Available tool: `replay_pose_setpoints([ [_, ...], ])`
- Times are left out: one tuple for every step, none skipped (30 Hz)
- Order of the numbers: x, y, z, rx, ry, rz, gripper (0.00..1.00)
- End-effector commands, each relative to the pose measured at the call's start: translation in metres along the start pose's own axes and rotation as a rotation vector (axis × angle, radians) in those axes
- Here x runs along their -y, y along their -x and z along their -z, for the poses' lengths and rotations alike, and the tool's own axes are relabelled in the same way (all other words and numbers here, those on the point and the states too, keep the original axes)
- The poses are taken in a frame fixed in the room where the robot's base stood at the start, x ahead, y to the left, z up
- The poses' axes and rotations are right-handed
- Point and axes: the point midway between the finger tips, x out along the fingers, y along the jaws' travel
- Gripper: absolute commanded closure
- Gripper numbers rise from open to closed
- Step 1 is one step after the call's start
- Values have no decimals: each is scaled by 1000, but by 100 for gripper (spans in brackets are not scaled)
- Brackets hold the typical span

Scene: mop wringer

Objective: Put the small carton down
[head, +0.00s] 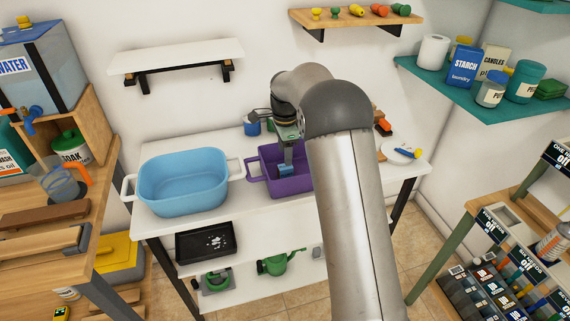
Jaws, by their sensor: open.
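My gripper (286,163) points down into the purple tub (259,185) on the white table, and my arm hides the tub's right part. The gripper is open. A small blue piece (286,170) shows at its lower end inside the tub; I cannot tell whether it is the carton or part of the gripper. Two box-shaped cartons, a blue starch carton (464,66) and a pale candles carton (494,61), stand on the teal shelf at the right, far from my gripper.
A light blue basin (183,183) stands left of the purple tub. The white wall shelf (178,56) is bare.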

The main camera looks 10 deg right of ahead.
Motion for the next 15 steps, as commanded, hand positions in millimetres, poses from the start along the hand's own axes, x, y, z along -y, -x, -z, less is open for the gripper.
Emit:
replay_pose_setpoints([
  [1,11,0,-1,0,4,52],
  [1,17,0,-1,0,4,52],
  [0,24,0,-1,0,3,52],
  [1,29,0,-1,0,4,52],
  [1,33,0,-1,0,2,52],
  [0,38,0,-1,0,2,52],
  [1,42,0,-1,0,2,52],
  [0,45,0,0,0,2,52],
  [0,48,0,0,0,1,52],
  [0,50,0,0,0,1,52],
  [0,51,0,0,0,1,52],
  [0,52,0,0,0,1,52],
  [0,53,0,0,0,0,52],
  [-1,53,0,0,3,0,52],
  [-4,55,-1,1,14,1,52],
])
